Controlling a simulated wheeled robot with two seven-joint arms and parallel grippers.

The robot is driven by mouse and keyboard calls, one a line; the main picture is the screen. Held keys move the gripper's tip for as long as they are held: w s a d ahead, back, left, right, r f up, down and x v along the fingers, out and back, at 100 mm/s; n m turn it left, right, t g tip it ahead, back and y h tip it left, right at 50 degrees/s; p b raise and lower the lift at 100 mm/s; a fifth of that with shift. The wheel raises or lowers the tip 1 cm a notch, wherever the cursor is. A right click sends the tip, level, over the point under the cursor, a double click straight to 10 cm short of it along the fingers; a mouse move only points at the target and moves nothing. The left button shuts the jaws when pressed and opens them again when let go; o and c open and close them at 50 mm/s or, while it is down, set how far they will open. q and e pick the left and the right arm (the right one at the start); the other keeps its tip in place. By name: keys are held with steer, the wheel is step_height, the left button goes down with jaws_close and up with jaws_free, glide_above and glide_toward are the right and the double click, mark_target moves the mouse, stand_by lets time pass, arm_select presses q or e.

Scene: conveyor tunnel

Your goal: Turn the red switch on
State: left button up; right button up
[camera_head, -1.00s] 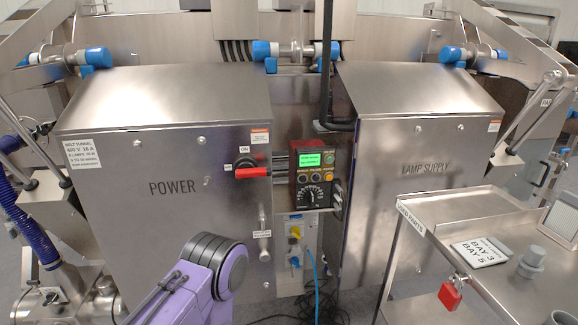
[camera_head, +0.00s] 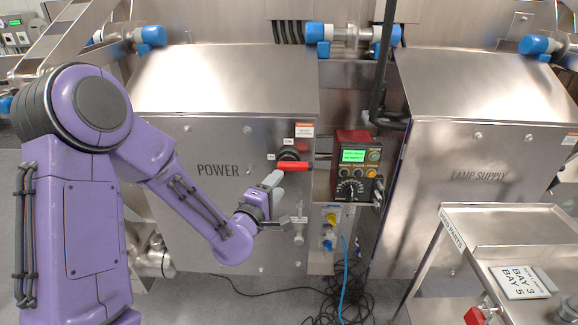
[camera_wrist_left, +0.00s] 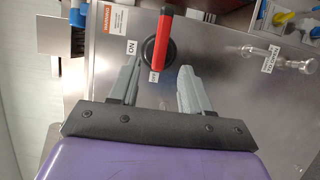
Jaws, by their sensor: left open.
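The red switch (camera_head: 293,166) is a red bar handle on a black round base on the front of the POWER cabinet (camera_head: 190,160). In the head view the handle lies level, pointing right. In the left wrist view the red switch (camera_wrist_left: 161,40) shows ahead, between the lines of the two fingers, with its ON label (camera_wrist_left: 132,47) beside it. My left gripper (camera_head: 274,190) is open and empty, just below and left of the handle; its fingers (camera_wrist_left: 157,75) look apart from the handle, though the exact gap is hard to tell. My right gripper is out of view.
A control box with a green screen (camera_head: 354,156) stands right of the switch. A T-shaped latch (camera_head: 299,222) sits below it on the cabinet. The LAMP SUPPLY cabinet (camera_head: 480,150) is further right, with a steel cart (camera_head: 500,225) in front. Cables lie on the floor.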

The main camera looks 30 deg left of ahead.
mark_target(291, 169)
arm_select(q)
steer(key=w, duration=0.2)
steer(key=w+a, duration=0.1)
steer(key=w, duration=0.2)
steer(key=w+p, duration=0.1)
steer(key=w, duration=0.2)
steer(key=shift+w+a+f, duration=0.1)
steer(key=shift+w+a, duration=0.05)
jaws_close()
